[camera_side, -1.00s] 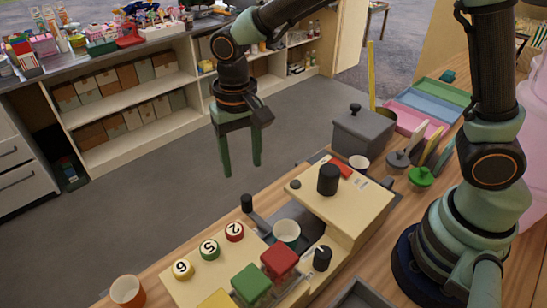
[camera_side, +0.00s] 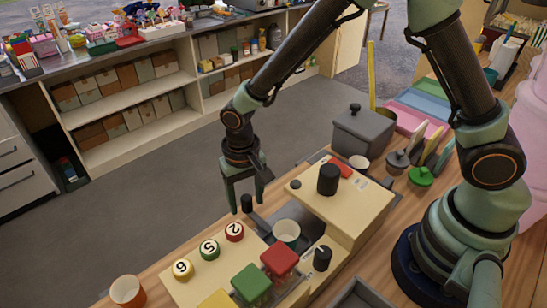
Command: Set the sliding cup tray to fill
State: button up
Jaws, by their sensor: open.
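A cream machine (camera_side: 340,215) stands on the wooden counter. Its dark grey sliding cup tray (camera_side: 305,222) lies in a recess, with a cup (camera_side: 286,233) standing there. No fill mark on the tray is readable.
An orange cup (camera_side: 127,291) stands front left. A lidded grey box (camera_side: 364,133) is behind.

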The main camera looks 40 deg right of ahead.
grip_shut()
dwell(1.4)
